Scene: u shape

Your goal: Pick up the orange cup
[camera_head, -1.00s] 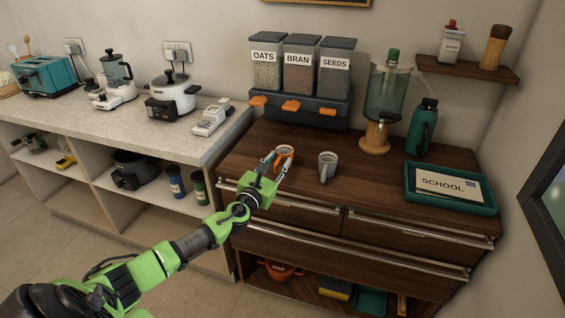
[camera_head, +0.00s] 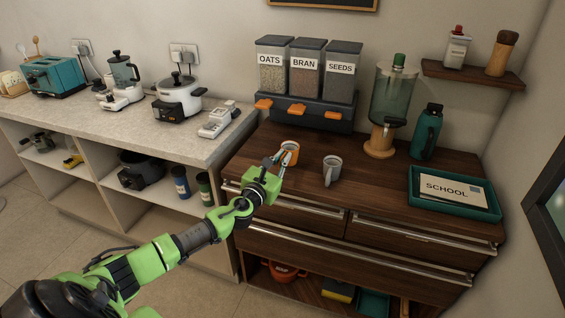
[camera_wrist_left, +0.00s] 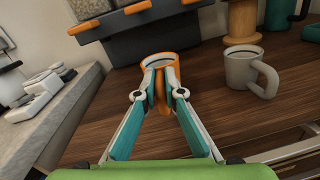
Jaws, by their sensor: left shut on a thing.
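The orange cup (camera_head: 291,151) stands near the left edge of the dark wooden dresser top (camera_head: 290,180). In the left wrist view the cup (camera_wrist_left: 181,62) has a bright orange rim, and its handle points toward me. My left gripper (camera_head: 276,160) reaches in from the left. In the left wrist view the fingertips (camera_wrist_left: 160,78) are shut on the orange cup at its handle. The cup looks upright, and I cannot tell whether its base is off the wood. My right gripper is not in view.
A grey mug (camera_head: 331,170) stands just right of the orange cup. A teal tray (camera_head: 455,210) lies at the right. The dresser's middle is clear.

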